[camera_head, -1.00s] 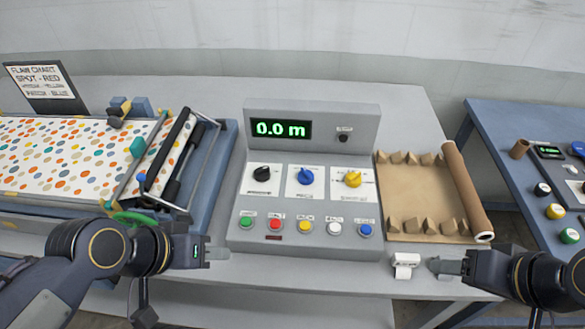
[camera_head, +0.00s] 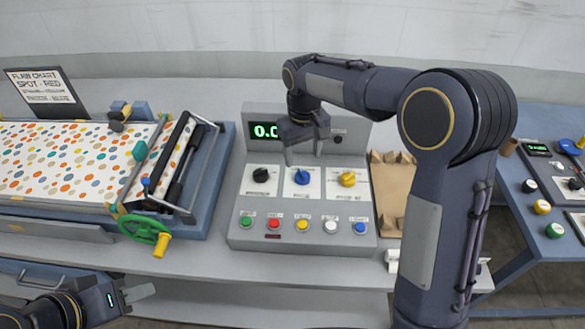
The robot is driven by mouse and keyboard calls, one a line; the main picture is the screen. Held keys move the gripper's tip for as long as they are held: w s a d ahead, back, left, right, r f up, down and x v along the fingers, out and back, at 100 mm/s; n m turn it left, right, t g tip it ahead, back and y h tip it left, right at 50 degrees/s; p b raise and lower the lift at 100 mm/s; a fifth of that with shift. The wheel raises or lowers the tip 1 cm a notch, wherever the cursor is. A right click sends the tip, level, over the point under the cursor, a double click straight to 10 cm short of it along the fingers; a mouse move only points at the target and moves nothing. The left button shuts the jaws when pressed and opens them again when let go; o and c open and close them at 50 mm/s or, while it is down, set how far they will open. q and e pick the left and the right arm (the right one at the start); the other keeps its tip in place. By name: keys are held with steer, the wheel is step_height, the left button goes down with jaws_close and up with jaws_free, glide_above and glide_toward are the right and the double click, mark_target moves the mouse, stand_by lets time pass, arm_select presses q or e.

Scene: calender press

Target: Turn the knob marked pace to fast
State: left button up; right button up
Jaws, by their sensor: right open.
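The grey console (camera_head: 235,225) carries three knobs in a row: black (camera_head: 261,175), blue (camera_head: 302,177) and yellow (camera_head: 347,179), each on a white plate. The print on the plates is too small to read, so I cannot tell which is marked pace. My right gripper (camera_head: 303,156) is open and points down just above and behind the blue knob, in front of the display. It looks empty and apart from the knob.
Several coloured buttons (camera_head: 302,225) line the console front. A green display (camera_head: 265,132) is partly hidden by my right gripper. A press with spotted sheet (camera_head: 70,160) and green handwheel (camera_head: 140,228) stands left. Brown paper (camera_head: 391,190) lies right, partly behind my right arm.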

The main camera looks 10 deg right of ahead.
mark_target(303, 173)
step_height(303, 173, down, 6)
steer(key=shift+f+p, duration=0.25)
steer(key=shift+p, duration=0.1)
steer(key=c, duration=1)
